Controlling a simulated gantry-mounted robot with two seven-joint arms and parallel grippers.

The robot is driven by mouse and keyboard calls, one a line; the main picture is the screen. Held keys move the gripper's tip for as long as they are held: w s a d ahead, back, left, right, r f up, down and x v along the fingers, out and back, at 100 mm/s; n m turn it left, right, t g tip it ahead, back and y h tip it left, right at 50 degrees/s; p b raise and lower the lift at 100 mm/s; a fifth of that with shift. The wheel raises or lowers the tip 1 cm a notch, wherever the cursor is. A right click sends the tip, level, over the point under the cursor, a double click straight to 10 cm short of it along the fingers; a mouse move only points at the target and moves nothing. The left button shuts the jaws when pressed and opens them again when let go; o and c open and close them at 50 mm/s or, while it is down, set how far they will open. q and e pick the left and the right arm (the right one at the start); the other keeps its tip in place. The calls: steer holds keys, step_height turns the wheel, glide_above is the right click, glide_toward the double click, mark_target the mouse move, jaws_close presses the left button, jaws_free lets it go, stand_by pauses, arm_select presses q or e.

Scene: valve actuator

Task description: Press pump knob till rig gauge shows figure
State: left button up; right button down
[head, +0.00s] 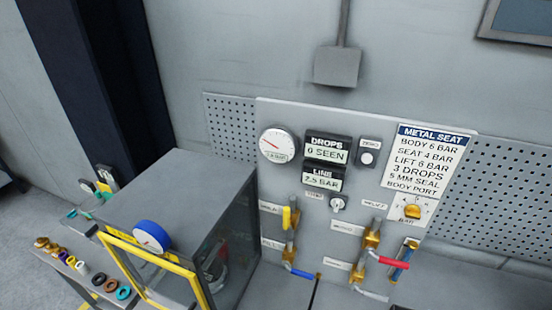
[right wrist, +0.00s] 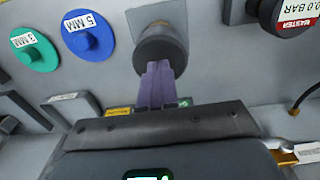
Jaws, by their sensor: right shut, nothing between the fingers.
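In the right wrist view a dark round knob (right wrist: 160,46) on a light stem juts from a grey panel. My right gripper (right wrist: 161,72) has its purple fingers shut and empty, with the tips at the knob's lower part. I cannot tell whether they touch it. In the head view the round white rig gauge (head: 278,145) has a red needle, its small figure too blurred to read surely. The LINE display (head: 322,180) reads 2.5 BAR and the DROPS display (head: 326,150) reads 0 SEEN. My left gripper is in neither view.
The sign (head: 428,160) reads METAL SEAT, BODY 6 BAR, SEAT 4 BAR, LIFT 6 BAR. Yellow, blue and red valve handles sit below the displays. Green (right wrist: 35,48) and blue (right wrist: 88,36) discs and a MASTER gauge (right wrist: 290,15) showing 0.0 BAR flank the knob.

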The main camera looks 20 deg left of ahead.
steer(key=shift+f+b, duration=0.55)
steer(key=shift+f, duration=0.4)
steer(key=shift+f+b, duration=0.9)
steer(key=shift+f, duration=0.5)
steer(key=shift+f+b, duration=0.4)
steer(key=shift+f, duration=0.2)
steer(key=shift+r, duration=0.1)
step_height(320, 180, up, 2)
steer(key=p, duration=0.3)
steer(key=shift+r, duration=0.2)
steer(key=shift+r+p, duration=0.8)
steer(key=shift+r, duration=1.2)
